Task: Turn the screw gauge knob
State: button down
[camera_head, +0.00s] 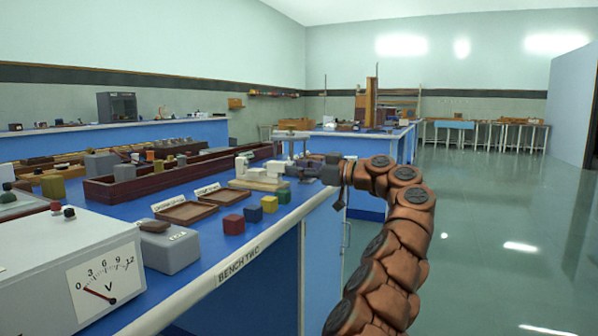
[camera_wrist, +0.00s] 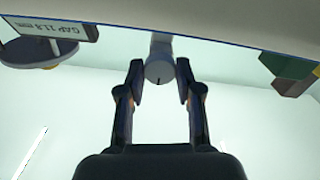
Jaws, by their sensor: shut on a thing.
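The screw gauge's grey knob (camera_wrist: 159,70) shows in the wrist view, a round end with a dark mark near its lower rim. My gripper (camera_wrist: 159,80) has one finger on each side of this knob and is shut on it. A tag reading "GAP 11.8 mm" (camera_wrist: 50,27) shows upside down at the upper left, beside a dark round piece. In the head view my gripper (camera_head: 311,172) is at the right edge of the bench, at the end of my bronze arm. The knob is too small and covered there to make out.
The blue bench (camera_head: 215,237) carries two brown trays (camera_head: 186,212), red, yellow and green cubes (camera_head: 233,224), pale blocks (camera_head: 258,180) near my gripper, and a voltmeter (camera_head: 95,275) at the near left. The floor (camera_head: 500,240) to the right is clear.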

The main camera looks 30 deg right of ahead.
dwell(0.5)
jog(key=c, duration=0.8)
grip_release()
jog(key=shift+o, duration=0.2)
jog(key=v, duration=1.2)
jog(key=shift+f, duration=0.1)
